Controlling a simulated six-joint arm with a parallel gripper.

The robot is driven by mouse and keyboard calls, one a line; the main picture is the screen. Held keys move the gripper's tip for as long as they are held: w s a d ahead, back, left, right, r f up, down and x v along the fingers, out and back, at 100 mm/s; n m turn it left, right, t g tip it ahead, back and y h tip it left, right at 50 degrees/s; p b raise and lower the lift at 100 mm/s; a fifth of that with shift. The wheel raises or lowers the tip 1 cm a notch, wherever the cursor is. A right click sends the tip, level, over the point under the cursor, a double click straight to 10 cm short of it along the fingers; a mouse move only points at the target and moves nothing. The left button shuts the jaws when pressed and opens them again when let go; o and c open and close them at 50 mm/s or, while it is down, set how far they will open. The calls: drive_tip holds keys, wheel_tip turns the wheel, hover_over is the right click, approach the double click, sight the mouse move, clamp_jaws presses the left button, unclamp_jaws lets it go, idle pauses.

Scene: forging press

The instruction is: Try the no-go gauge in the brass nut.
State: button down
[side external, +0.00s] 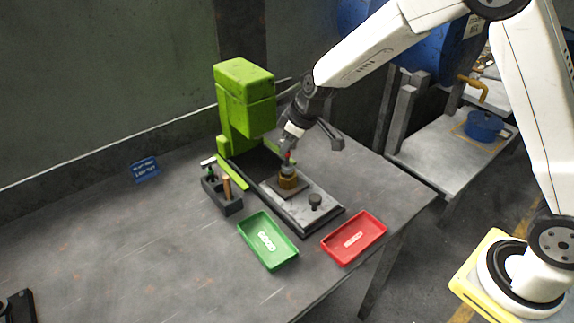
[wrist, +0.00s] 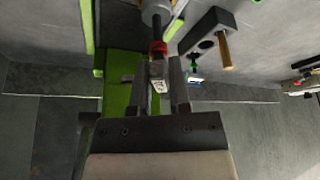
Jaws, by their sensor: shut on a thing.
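The no-go gauge, with a red collar (side external: 288,156), is upright in my gripper (side external: 287,146). The collar also shows in the wrist view (wrist: 158,47), just beyond my gripper's fingers (wrist: 158,82), which are shut on the gauge's handle. The brass nut (side external: 288,182) sits on a small plate on the press bed, directly below the gauge. The gauge's lower end is at the top of the nut; I cannot tell whether it has entered the thread.
The green press (side external: 245,92) stands behind the nut. A dark rack (side external: 223,202) to the left holds a green-marked tool and a wooden-handled one. A green tray (side external: 290,259) and a red tray (side external: 375,227) lie in front.

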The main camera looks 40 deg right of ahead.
sight(287, 154)
drive_tip(key=shift+f, duration=1.55)
idle(1.3)
drive_tip(key=shift+r, duration=1.8)
idle(0.9)
drive_tip(key=shift+r, duration=1.95)
